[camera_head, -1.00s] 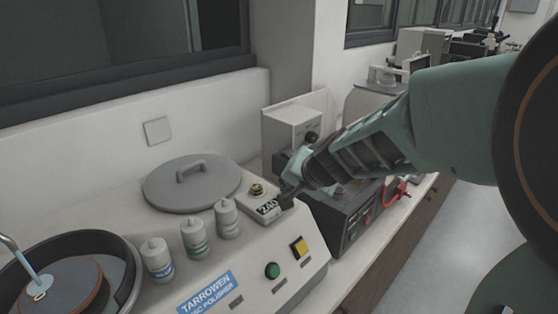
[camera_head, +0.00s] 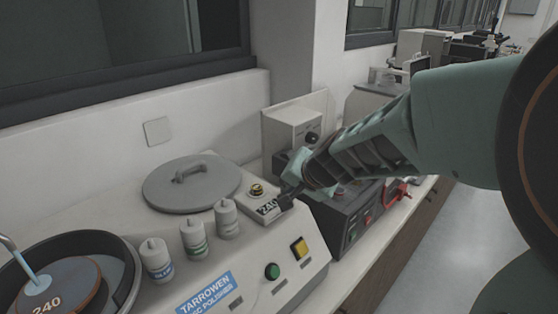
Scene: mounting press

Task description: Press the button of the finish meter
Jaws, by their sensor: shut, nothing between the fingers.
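A small pale unit with a dark number display (camera_head: 268,208), which seems to be the finish meter, sits on the top right of the disc polisher (camera_head: 318,262).
A green button (camera_head: 272,271) and a yellow square button (camera_head: 299,247) are on the polisher's front. Several white bottles (camera_head: 227,219) and a grey round lid (camera_head: 168,187) stand left of my gripper. A dark control box (camera_head: 345,230) is on the right.

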